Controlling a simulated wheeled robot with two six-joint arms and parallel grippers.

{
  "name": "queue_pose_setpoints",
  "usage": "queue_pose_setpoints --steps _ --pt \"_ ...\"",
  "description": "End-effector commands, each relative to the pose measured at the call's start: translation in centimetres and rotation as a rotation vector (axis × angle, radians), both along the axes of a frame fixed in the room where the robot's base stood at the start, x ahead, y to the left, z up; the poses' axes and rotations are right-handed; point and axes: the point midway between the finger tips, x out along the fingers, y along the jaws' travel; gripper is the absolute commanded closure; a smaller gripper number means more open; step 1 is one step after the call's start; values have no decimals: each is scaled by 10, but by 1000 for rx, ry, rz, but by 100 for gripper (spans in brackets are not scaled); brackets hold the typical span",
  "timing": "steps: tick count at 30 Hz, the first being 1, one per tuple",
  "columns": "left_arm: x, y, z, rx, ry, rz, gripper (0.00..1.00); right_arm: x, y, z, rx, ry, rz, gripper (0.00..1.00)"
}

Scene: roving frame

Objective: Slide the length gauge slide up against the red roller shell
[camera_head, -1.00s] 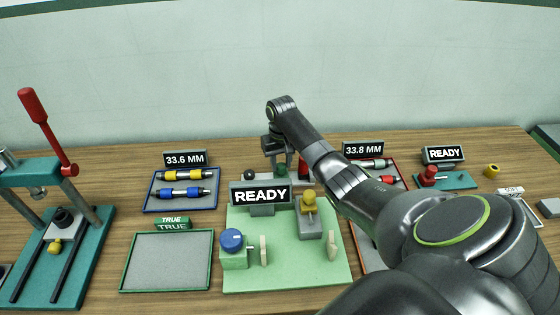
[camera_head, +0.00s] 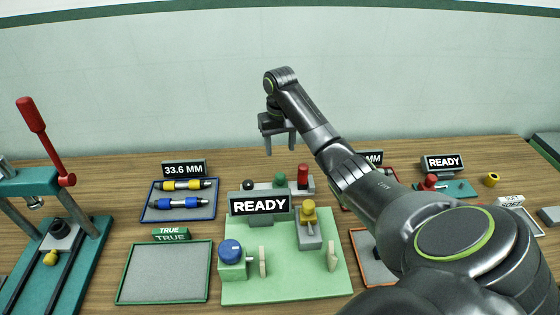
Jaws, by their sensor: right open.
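A red roller shell (camera_head: 303,175) stands upright at the back, at the right end of a low grey fixture that seems to be the length gauge. A green knob (camera_head: 280,181), which looks like the handle of the gauge slide, is just left of it. The READY sign hides the lower part, so I cannot tell whether slide and shell touch. My right gripper (camera_head: 279,148) is open and empty, fingers pointing down, above and behind the green knob. My left gripper is not in view.
The READY sign (camera_head: 259,205) stands in front of the gauge on a green board (camera_head: 285,288) with a blue knob (camera_head: 231,251) and a yellow knob (camera_head: 309,210). A blue-rimmed tray (camera_head: 160,214) holds two rollers. A press with a red lever (camera_head: 44,140) stands left.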

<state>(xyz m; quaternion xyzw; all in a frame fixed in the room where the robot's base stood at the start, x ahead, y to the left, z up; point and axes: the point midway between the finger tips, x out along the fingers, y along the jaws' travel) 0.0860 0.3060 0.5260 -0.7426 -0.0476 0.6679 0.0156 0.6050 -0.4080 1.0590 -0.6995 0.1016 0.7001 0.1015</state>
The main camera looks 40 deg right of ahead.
Motion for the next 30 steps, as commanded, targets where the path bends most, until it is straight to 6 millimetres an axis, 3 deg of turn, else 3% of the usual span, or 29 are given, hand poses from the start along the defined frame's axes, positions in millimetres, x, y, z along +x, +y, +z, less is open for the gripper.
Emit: queue_pose_setpoints --steps 1,12,30 --pt "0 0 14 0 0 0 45 0 0 21 -1 -2 0 48" --pt "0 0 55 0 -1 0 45 0 0 59 0 -1 0 48" --pt "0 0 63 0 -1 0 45 0 0 66 0 -1 3 48"
